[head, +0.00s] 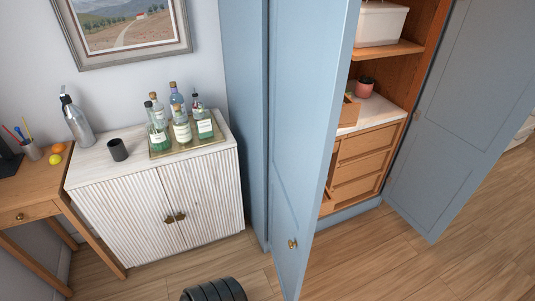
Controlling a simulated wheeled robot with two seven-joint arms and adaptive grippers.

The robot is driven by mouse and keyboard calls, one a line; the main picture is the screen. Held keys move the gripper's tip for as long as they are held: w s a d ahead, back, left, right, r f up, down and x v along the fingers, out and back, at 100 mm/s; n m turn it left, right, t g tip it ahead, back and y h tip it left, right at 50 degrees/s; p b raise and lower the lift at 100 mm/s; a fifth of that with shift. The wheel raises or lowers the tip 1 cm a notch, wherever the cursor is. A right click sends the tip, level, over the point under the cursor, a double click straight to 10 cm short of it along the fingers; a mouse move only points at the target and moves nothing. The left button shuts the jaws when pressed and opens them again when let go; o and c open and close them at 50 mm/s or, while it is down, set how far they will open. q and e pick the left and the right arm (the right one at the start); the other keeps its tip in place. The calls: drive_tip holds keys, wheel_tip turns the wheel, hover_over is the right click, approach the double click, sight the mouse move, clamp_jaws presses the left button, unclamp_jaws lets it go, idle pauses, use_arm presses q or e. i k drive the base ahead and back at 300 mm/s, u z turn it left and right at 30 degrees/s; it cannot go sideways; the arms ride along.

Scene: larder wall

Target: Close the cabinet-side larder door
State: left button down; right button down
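The cabinet-side larder door (308,130) is the blue panelled door nearer the white fluted cabinet (160,210). It stands open, swung out toward me, and hides the left part of the larder's inside. A small brass knob (292,244) sits low on its face, near its free edge. The larder (385,145) behind it has wooden shelves and drawers. The other larder door (465,110), on the right, also stands open. Neither of my grippers is in view.
A tray (222,139) of bottles, a dark cup (117,149) and a silver bottle (75,121) stand on the cabinet. A wooden desk (35,188) is at the left. Inside the larder are a white bin (380,24) and a pink pot (365,88). Wooden floor (385,265) is clear at the lower right.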

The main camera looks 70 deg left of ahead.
sight(312, 42)
drive_tip(key=u, duration=1.6)
